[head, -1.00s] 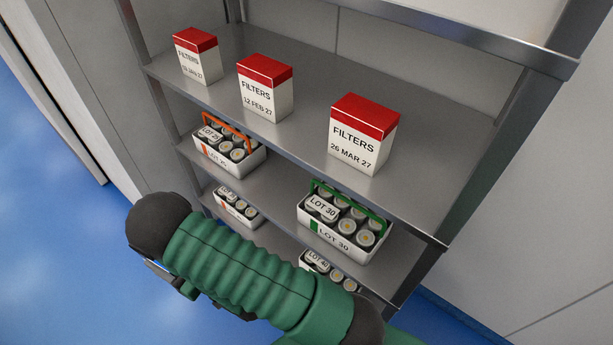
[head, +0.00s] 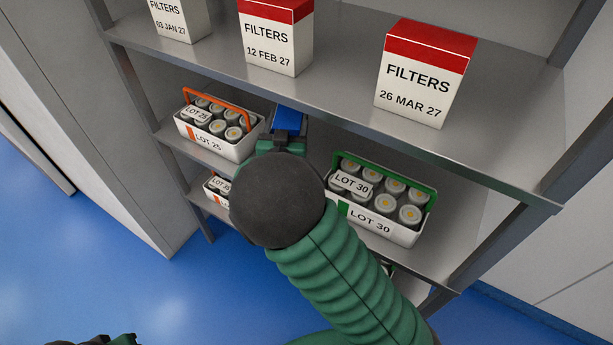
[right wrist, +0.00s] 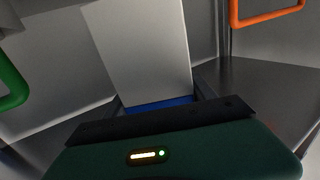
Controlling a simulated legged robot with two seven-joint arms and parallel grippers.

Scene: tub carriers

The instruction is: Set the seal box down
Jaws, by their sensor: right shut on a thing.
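The seal box (head: 289,118) shows a blue face in the head view, partly hidden by my gripper and the upper shelf's edge. In the right wrist view it is a pale grey-white box (right wrist: 140,50) with a blue strip at the gripper. My right gripper (head: 285,137) is shut on it, at the second shelf level (head: 200,152), between the LOT 25 and LOT 30 tubs. Whether the box touches the shelf cannot be told. At the bottom left edge, a dark and green bit of my left arm (head: 105,340) shows; its jaws cannot be made out.
The LOT 25 tub (head: 215,135) with orange handle stands left, the LOT 30 tub (head: 372,215) with green handle right. Several red-topped FILTERS boxes (head: 425,75) stand on the shelf above. Another tub (head: 215,188) is below. The front edge of the upper shelf (head: 330,140) is close by.

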